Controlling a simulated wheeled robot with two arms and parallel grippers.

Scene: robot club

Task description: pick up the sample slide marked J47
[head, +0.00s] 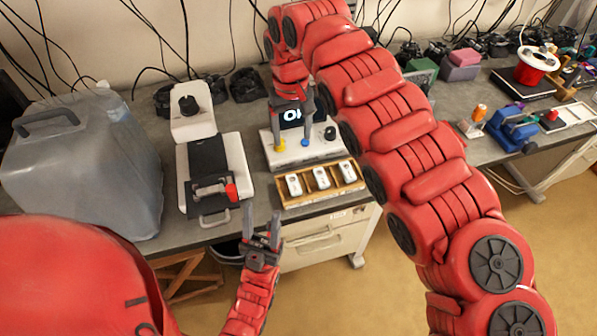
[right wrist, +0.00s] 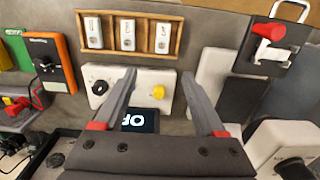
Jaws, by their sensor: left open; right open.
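Three white sample slides lie in a row in a wooden tray; the head view shows the left (head: 294,184), middle (head: 321,178) and right (head: 347,171) ones. The right wrist view also shows them, left (right wrist: 93,32), middle (right wrist: 128,35) and right (right wrist: 163,37). Their small dark marks are too small to read, so I cannot tell which is J47. My right gripper (head: 292,143) is open and empty over the white device behind the tray; its fingers also show in the right wrist view (right wrist: 158,74). My left gripper (head: 261,213) is open and empty, in front of the bench edge.
The wooden tray (head: 321,198) sits near the bench's front edge. The white device (head: 318,151) has a lit display, a black knob and a yellow button. A white instrument with a red-handled clamp (head: 232,191) stands left, beside a grey jug (head: 80,170).

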